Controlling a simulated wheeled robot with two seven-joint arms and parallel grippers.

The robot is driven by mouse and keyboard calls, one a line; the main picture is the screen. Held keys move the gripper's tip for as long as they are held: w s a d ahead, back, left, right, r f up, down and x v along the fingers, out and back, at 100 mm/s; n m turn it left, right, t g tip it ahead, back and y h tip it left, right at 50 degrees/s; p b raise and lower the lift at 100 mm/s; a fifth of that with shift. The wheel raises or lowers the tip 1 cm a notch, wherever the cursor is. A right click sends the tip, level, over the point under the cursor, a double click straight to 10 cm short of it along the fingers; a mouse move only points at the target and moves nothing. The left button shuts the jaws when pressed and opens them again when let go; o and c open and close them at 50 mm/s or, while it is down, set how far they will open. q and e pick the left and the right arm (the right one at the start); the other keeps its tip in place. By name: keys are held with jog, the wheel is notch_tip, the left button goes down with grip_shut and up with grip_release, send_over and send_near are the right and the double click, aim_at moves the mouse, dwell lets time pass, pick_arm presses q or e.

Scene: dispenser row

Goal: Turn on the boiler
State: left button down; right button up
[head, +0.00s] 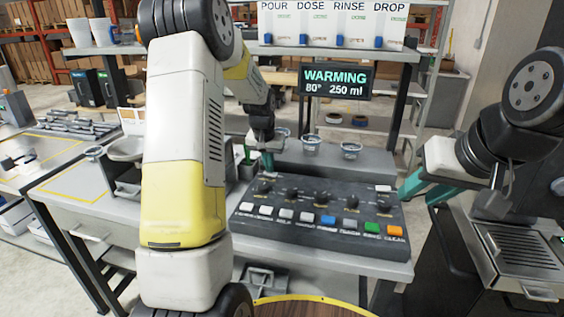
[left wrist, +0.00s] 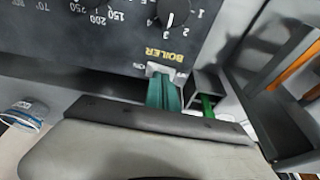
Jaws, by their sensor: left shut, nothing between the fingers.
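The dark control panel (head: 300,232) lies on the bench, with a row of knobs and a row of coloured buttons. The boiler switch (left wrist: 156,69), a small light piece by the yellow BOILER label (left wrist: 167,53), shows in the left wrist view. My left gripper (head: 267,160) is at the panel's far left corner. Its teal fingers (left wrist: 165,92) are shut and empty, with tips at the switch; I cannot tell whether they press it. The display (head: 336,81) reads WARMING, 80°, 250 ml. My right gripper (head: 420,190) is open and empty beside the panel's right end.
Small cups (head: 311,145) stand on the ledge behind the panel. A round wooden top (head: 310,308) is at the front.

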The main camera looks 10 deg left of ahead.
aim_at(275, 181)
pick_arm(q)
jog(key=d+v, duration=0.2)
jog(key=v, duration=1.1)
jog(key=shift+w+d+r, duration=0.3)
jog(key=shift+d+r, duration=0.1)
jog(key=s+d+r+t+h, duration=0.1)
jog(key=s+r, duration=0.2)
jog(key=s, duration=0.4)
jog(key=s+d+r+t, duration=0.1)
jog(key=s+r, duration=0.3)
jog(key=s, duration=0.4)
jog(key=s+d+f+t+h, duration=0.1)
jog(key=s+d+f, duration=0.1)
jog(key=s, duration=1.2)
jog(key=shift+s+d, duration=0.3)
